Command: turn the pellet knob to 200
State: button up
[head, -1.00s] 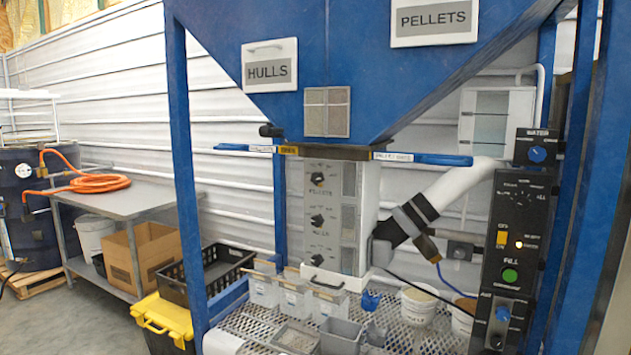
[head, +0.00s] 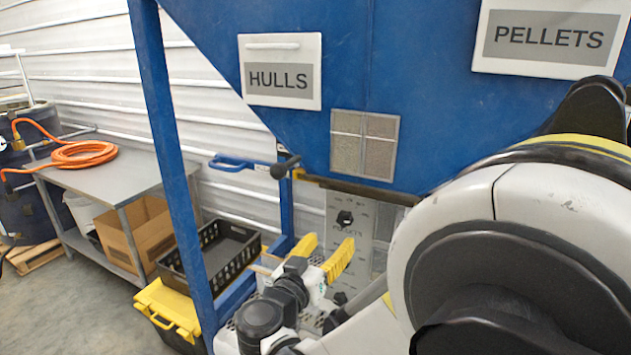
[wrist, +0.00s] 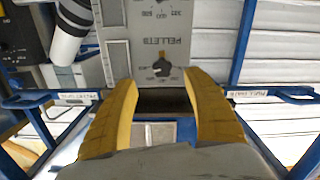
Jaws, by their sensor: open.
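The pellet knob (head: 345,218) is a black knob on a grey panel (head: 337,206) below the blue hopper, with PELLETS printed beside it. In the upside-down wrist view, the knob (wrist: 161,68) sits just beyond and between my yellow fingertips, with a light mark on it. I cannot read its setting. My gripper (head: 328,250) is open, its yellow fingers pointing up toward the panel in the head view. In the wrist view, my gripper (wrist: 162,80) has nothing between its fingers. My arm hides the lower panel in the head view.
The blue hopper (head: 350,70) hangs above the panel, with a blue handle bar (head: 232,162) at left. A blue post (head: 170,150) stands left of my gripper. A black crate (head: 212,262) and a yellow-lidded bin (head: 170,308) are at lower left.

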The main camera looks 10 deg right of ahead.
aim_at(343, 220)
jog(key=x, duration=0.7)
jog(key=r+x, duration=0.1)
jog(key=x, duration=0.2)
jog(key=shift+w+b, duration=0.3)
jog(key=shift+w, duration=0.05)
jog(key=c, duration=1.2)
